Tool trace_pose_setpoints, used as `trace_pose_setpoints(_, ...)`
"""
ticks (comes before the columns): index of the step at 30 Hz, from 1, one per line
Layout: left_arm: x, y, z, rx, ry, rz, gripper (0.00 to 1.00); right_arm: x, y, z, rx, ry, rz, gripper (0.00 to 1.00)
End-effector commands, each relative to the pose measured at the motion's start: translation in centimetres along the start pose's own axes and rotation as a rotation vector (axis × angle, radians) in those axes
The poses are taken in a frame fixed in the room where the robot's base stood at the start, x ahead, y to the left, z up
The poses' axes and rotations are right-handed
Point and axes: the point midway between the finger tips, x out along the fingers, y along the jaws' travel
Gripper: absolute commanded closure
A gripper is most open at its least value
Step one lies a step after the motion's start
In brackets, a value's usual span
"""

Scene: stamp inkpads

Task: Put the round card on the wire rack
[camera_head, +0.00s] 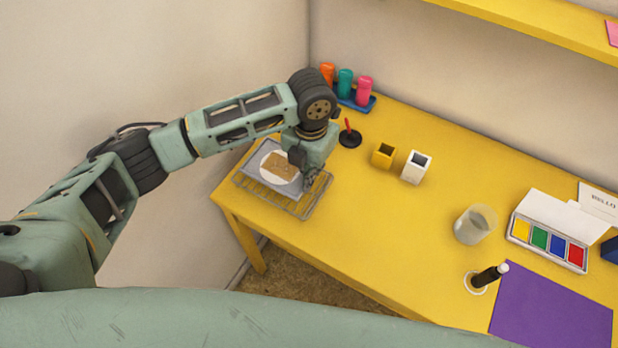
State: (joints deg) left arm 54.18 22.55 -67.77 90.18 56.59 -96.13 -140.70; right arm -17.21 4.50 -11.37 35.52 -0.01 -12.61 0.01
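The wire rack (300,209) lies at the left end of the yellow table. A grey flat sheet (259,156) lies over much of it. The white round card (267,174) is on top of the grey sheet, with a brown rectangle (283,164) across its middle; I cannot tell whether that is a print or a separate piece. My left gripper (298,168) points down at the right edge of the card and hides part of it. Its fingers are too small and dark to tell open from shut, or whether they touch the card. My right gripper is out of view.
Right of the rack stand a black stamp with a red handle (350,136), a yellow cup (383,155) and a white cup (416,168). Bottles in a blue tray (356,101) stand behind. A glass (475,225), inkpads (548,243) and a purple sheet (551,312) are farther right. The table's middle is clear.

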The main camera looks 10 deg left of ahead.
Motion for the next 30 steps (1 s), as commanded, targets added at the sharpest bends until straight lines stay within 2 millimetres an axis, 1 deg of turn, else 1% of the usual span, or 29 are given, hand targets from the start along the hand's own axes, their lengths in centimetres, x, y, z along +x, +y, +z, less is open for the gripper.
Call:
trace_pose_setpoints(4, 1.3, 0.0, -0.1, -0.001, 0.003, 0.0, 1.0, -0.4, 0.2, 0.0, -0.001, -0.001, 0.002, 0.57)
trace_pose_setpoints(9, 3.7, 0.0, -0.1, -0.001, 0.003, 0.001, 1.0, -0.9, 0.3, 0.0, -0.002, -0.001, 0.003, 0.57)
trace_pose_setpoints(11, 4.0, 0.0, -0.1, -0.001, 0.001, 0.001, 1.0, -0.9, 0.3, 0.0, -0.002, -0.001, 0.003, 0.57)
trace_pose_setpoints(20, 4.3, 0.0, -0.1, -0.001, 0.0, 0.001, 1.0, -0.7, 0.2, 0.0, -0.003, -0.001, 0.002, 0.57)
trace_pose_setpoints(21, 4.4, 0.0, -0.1, -0.001, 0.001, 0.001, 0.95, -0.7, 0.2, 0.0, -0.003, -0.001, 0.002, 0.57)
trace_pose_setpoints(27, 4.3, 0.0, -0.1, -0.001, 0.001, 0.001, 0.78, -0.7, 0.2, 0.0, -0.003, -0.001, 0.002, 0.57)
trace_pose_setpoints(30, 4.3, 0.0, -0.1, -0.001, 0.001, 0.001, 0.77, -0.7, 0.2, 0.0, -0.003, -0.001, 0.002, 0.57)
